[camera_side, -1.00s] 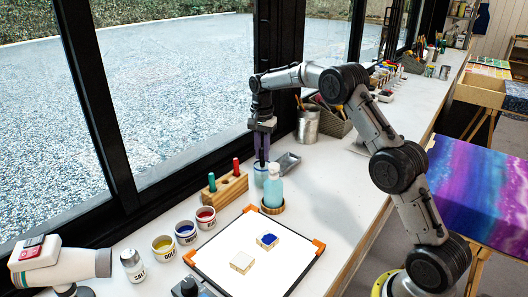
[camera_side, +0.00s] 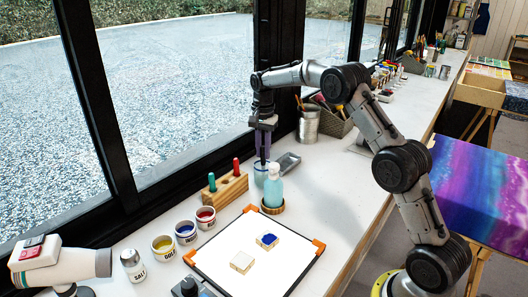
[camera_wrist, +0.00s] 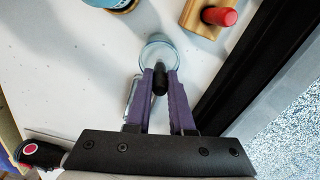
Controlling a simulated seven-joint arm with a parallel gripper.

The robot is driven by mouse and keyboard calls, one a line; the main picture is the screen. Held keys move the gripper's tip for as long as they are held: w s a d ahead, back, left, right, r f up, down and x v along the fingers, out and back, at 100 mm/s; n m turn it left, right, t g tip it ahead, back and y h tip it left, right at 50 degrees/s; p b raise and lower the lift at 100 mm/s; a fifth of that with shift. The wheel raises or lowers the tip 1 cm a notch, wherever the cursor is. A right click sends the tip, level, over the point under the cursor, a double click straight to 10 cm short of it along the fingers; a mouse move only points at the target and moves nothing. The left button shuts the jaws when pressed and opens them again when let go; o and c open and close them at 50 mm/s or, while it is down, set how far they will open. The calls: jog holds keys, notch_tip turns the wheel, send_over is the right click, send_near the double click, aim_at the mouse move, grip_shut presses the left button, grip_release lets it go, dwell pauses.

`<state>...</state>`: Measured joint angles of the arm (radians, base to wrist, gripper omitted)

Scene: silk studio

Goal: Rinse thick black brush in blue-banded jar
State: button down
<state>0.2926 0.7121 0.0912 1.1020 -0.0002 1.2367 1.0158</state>
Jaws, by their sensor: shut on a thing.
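My gripper (camera_side: 263,150) points down with its purple fingers shut on the thick black brush (camera_wrist: 160,80). The glass jar (camera_side: 260,177) stands on the white counter below the fingers; its round rim (camera_wrist: 157,47) shows in the wrist view just ahead of the fingertips. The brush's dark end is at the jar's mouth, overlapping the near rim in the wrist view. How deep the tip sits in the jar, I cannot tell. The jar's band is too small to make out.
A wooden block (camera_side: 232,190) with green and red handles stands left of the jar. Paint pots (camera_side: 186,233) and a white board (camera_side: 280,268) lie nearer.

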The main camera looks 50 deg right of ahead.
jog(key=shift+s+a+r, duration=0.1)
jog(key=shift+a+r, duration=0.1)
jog(key=shift+r, duration=1.65)
jog(key=shift+s+a+r, duration=0.1)
jog(key=shift+a+r, duration=0.05)
jog(key=shift+r, duration=1.7)
jog(key=shift+f, duration=0.2)
